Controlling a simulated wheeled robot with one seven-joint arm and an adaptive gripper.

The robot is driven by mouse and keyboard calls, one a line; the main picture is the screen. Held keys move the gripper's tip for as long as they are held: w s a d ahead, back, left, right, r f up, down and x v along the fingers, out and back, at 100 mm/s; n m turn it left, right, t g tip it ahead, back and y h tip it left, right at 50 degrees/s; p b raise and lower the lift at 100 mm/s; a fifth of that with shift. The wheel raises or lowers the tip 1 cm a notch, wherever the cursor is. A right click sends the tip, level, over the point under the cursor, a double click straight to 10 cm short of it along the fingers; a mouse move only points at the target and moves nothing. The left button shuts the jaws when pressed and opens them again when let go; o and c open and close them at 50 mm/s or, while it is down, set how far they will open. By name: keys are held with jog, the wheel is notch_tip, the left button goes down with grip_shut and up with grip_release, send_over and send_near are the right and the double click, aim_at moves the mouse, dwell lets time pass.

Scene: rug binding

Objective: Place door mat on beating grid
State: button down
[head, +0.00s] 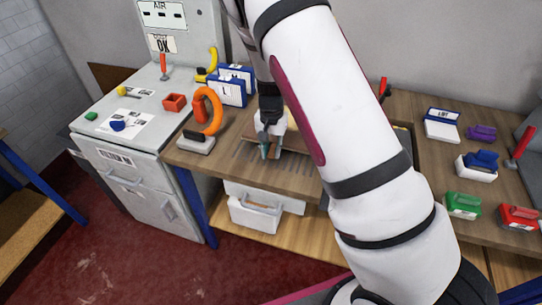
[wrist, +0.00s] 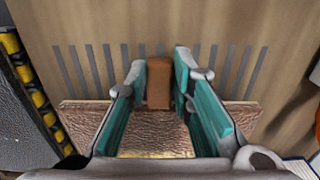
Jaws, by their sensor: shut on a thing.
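The door mat (wrist: 158,128) is a brown, rough-textured slab with a smooth brown upright block (wrist: 158,82) at its edge. My gripper (wrist: 158,75) has its teal-padded fingers on either side of that block, shut on it. The beating grid (wrist: 105,62) is a row of dark parallel slots in the wooden top. The mat covers the near part of the slots; I cannot tell whether it touches them. In the head view, my gripper (head: 268,148) is low over the bench, with the mat (head: 293,143) partly hidden behind my gripper and arm and some slots (head: 243,155) showing to the left.
An orange ring on a grey base (head: 205,125) stands left of the gripper, with blue-and-white boxes (head: 228,92) behind. A grey cabinet (head: 135,130) is at left. Several coloured items, including a green one (head: 463,203), stand on the right. My arm hides the bench's middle.

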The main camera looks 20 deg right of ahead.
jog(key=shift+w+f+p, duration=0.2)
jog(key=shift+f+p, duration=0.2)
jog(key=shift+f, duration=1.4)
jog(key=c, duration=1.4)
grip_release()
